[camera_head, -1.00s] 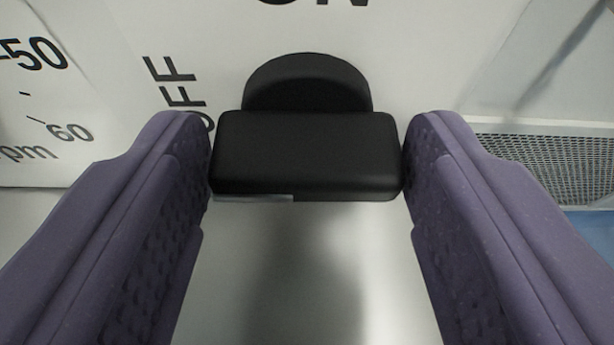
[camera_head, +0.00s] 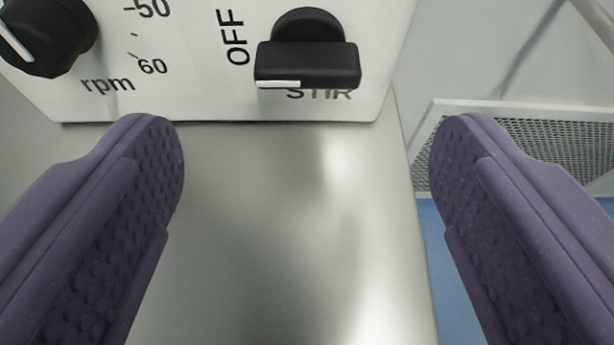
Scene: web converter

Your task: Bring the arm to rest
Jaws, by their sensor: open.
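My gripper (camera_head: 306,150) is open and empty, with its two purple padded fingers at the left and right of the view. A black switch knob (camera_head: 308,62) sits on the white control panel (camera_head: 200,95), ahead of the fingers and apart from them. The knob's bar lies level, and a white mark shows near its lower left edge. The panel reads "OFF" left of the knob and "STIR", partly hidden, below it.
A second black knob (camera_head: 48,38) with a white line and an rpm scale is at the upper left. A grey metal surface (camera_head: 270,220) lies between the fingers. A perforated grille (camera_head: 560,145) and a blue surface (camera_head: 450,270) are at the right.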

